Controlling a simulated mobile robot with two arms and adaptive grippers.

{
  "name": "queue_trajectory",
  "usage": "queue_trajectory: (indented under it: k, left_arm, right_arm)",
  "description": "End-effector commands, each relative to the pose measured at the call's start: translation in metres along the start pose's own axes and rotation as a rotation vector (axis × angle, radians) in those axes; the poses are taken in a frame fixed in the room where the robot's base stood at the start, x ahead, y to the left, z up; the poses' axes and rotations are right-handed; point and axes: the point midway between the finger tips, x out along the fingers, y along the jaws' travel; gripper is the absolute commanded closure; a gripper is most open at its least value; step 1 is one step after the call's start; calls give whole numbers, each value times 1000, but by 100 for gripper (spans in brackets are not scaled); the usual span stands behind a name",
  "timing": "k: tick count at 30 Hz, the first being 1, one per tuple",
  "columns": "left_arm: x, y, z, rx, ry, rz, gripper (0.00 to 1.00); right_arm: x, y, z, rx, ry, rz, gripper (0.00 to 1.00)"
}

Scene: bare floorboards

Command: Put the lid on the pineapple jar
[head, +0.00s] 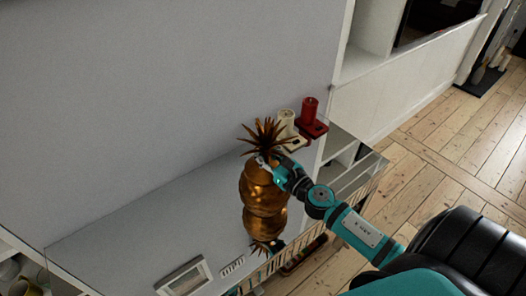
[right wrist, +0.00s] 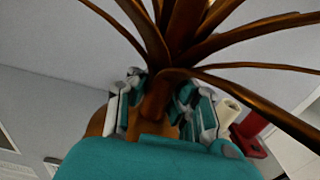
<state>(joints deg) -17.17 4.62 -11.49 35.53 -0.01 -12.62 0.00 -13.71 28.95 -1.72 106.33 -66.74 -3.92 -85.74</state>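The lid (head: 266,138) is a bronze crown of spiky leaves. It stands upright directly over the round golden pineapple jar (head: 257,187) in the head view; whether it is seated on the rim is hidden. My right gripper (head: 264,161) is at the base of the crown. In the right wrist view its fingers (right wrist: 160,98) lie close on both sides of the lid's brown stem (right wrist: 157,103), shut on it. A strip of the golden jar (right wrist: 97,122) shows behind the left finger. My left gripper is not in view.
The jar stands on a glossy top (head: 150,215) against a grey wall, with its reflection below it. A picture frame (head: 185,277) lies front left.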

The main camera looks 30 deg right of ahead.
Motion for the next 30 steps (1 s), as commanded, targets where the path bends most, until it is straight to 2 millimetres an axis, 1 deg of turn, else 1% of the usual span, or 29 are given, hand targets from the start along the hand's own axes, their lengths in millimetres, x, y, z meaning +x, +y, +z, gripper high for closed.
queue_trajectory:
  k: [17, 30]
  left_arm:
    - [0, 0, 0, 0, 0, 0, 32]
    - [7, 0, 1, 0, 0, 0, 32]
  right_arm:
    - [0, 0, 1, 0, -2, 0, 100]
    - [0, 0, -6, 0, -2, 0, 100]
